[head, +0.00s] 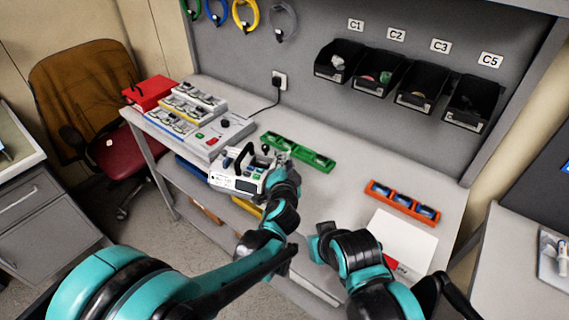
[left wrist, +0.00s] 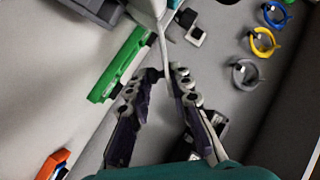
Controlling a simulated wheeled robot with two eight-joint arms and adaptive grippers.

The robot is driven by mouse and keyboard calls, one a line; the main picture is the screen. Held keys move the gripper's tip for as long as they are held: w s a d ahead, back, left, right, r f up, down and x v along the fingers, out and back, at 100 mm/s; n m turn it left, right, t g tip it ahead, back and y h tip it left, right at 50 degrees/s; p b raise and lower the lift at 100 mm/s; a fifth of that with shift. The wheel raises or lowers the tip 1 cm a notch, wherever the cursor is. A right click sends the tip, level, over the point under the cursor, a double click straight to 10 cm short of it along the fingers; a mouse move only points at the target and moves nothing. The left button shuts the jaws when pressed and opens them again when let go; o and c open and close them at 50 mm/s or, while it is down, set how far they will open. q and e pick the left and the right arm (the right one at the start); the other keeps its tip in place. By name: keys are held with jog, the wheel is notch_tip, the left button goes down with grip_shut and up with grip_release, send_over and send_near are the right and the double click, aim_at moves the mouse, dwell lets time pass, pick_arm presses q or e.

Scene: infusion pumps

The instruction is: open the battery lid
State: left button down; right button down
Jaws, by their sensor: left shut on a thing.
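The white infusion pump (head: 236,183) with a black handle stands near the front edge of the table. My left gripper (head: 270,160) is at the pump's right side, its fingers small and partly hidden in the head view. In the left wrist view, my left gripper (left wrist: 166,74) is nearly closed, its fingertips on both sides of a thin pale flap (left wrist: 162,42) that extends from the pump (left wrist: 150,12). This flap looks like the battery lid.
A green tray (head: 298,151) lies behind the pump, and an orange tray (head: 402,202) of blue-topped items lies to the right. A grey station (head: 215,136) with more devices and a red box (head: 149,93) stand left. Black bins (head: 339,61) hang on the wall. The middle tabletop is clear.

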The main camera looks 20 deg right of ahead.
pick_arm(q)
jog(key=shift+f, duration=0.1)
jog(key=c, duration=1.4)
grip_release()
jog(key=shift+c, duration=0.2)
jog(key=v, duration=1.2)
jog(key=s+a+f+n+g+y, duration=0.2)
jog(key=a+n+g+y, duration=0.45)
jog(key=a, duration=1.65)
jog(key=s+a+f+n+h, duration=0.2)
jog(key=s+a+n, duration=0.4)
jog(key=s, duration=0.6)
jog(key=a+f, duration=0.1)
jog(key=a, duration=0.1)
jog(key=shift+a+f+n+g, duration=0.3)
jog(key=shift+a+n+g, duration=0.05)
jog(key=shift+a, duration=0.05)
